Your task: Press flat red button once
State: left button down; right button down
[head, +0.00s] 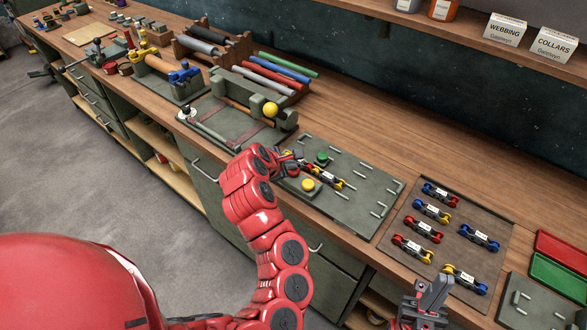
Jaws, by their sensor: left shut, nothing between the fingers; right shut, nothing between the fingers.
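My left gripper (296,154) reaches over the left part of a grey-green panel (366,192) on the bench, its dark fingers shut and empty. A green button (322,158) stands just right of its fingertips, and a yellow button (308,185) stands nearer the front edge. I cannot make out a flat red button; my red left wrist and forearm hide the panel's left end. My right gripper (432,292) is shut and empty at the bottom, in front of the bench and away from the panel.
A linked piece with yellow ends (328,178) lies between the buttons. A brown mat (458,228) with several red, blue and yellow linked pieces lies to the right. A fixture with a yellow ball (270,110) stands behind my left wrist. Bare wood runs behind the panel.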

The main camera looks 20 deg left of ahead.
aim_at(290, 171)
pick_arm(q)
jog(key=shift+f+b, duration=0.35)
jog(key=shift+f, duration=0.35)
dwell(0.3)
jog(key=shift+r, duration=0.1)
jog(key=shift+r+p, duration=0.95)
jog(key=shift+r, duration=0.35)
jog(key=shift+r+p, duration=1.8)
jog(key=shift+r, duration=0.75)
